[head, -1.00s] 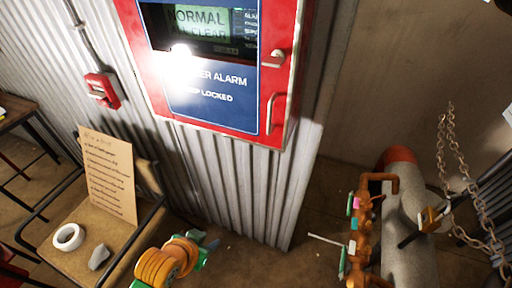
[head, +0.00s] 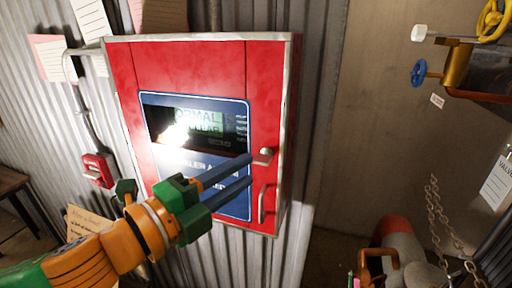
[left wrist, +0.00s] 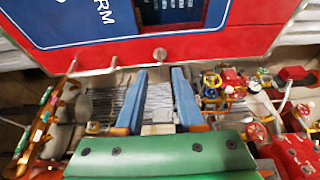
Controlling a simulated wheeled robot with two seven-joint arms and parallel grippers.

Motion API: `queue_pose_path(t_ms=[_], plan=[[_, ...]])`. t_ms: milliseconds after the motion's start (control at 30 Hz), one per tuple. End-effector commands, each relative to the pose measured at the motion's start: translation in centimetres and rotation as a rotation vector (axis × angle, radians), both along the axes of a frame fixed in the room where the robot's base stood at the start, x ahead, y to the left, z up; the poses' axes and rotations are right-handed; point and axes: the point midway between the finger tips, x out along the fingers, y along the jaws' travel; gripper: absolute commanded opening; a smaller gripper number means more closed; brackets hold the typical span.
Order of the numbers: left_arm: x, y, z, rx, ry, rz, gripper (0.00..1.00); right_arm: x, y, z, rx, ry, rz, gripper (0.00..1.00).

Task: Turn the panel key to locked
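The red alarm panel (head: 180,70) hangs on the corrugated wall, with a blue face and a lit display reading NORMAL. A small metal key or knob (head: 264,156) sits on its right side, above a metal pull handle (head: 262,204). I cannot read its turn position. My left gripper (head: 251,168) is open in front of the panel's right part, its fingertips close to the key. In the left wrist view, the key (left wrist: 160,54) is just beyond and between the open fingertips (left wrist: 160,72), with nothing between the fingers. My right gripper is not in view.
A red call box (head: 97,169) is on the wall at left. Papers are pinned above the panel. At right are a yellow-handled valve (head: 492,22), a blue valve wheel (head: 418,73), a hanging chain (head: 436,215) and a large pipe (head: 410,250).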

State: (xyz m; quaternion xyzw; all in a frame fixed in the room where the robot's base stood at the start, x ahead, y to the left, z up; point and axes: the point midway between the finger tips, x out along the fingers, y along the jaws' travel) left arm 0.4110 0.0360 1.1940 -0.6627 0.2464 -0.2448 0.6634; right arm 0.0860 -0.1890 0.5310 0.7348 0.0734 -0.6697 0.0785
Motion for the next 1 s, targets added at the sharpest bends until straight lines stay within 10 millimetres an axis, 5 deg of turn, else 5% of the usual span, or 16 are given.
queue_pose_path(t_ms=[200,500,633,1000], plan=[[2.9,-2.5,0.3,-0.003,-0.001,0.0,0.38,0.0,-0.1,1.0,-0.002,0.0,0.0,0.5],[3.3,-2.8,0.0,-0.002,-0.002,0.002,0.38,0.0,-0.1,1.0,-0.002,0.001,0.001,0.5],[3.3,-2.8,0.0,-0.002,-0.002,0.002,0.02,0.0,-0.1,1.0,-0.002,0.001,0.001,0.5],[3.3,-2.8,0.0,-0.014,0.002,0.002,0.0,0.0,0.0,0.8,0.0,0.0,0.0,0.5]])
